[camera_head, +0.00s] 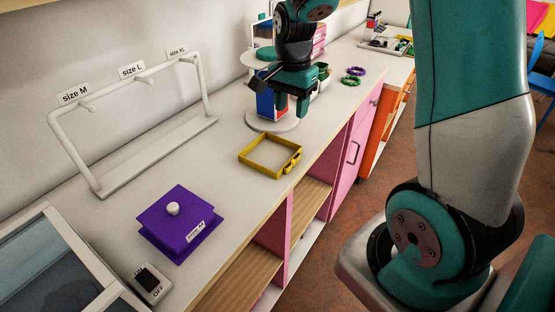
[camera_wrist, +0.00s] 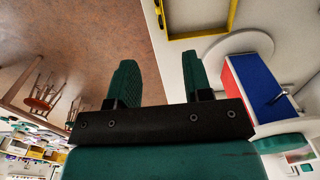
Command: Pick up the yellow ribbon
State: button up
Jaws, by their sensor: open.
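I cannot make out a yellow ribbon in either view. My gripper (camera_head: 291,104) hangs above the counter beyond that frame, in front of a round white stand (camera_head: 272,123). Its two green fingers are apart and nothing shows between them in the wrist view (camera_wrist: 157,62). A red and blue block (camera_head: 265,106) stands on the white stand, partly hidden by my gripper.
A white rack (camera_head: 152,157) labelled size M, L and XL stands along the wall. A purple lidded box (camera_head: 180,222) and a small switch (camera_head: 151,281) are nearer. Purple (camera_head: 356,71) and green (camera_head: 351,81) bead rings lie farther along. The counter between rack and yellow frame is clear.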

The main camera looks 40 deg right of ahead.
jog(key=p, duration=0.2)
send_over(290, 163)
notch_tip(290, 163, down, 12)
jog(key=shift+w+r, duration=0.15)
jog(key=shift+r, duration=0.1)
jog(key=shift+d+f+p, duration=0.1)
jog(key=shift+f+p, duration=0.7)
jog(key=shift+f, duration=1.8)
grip_shut()
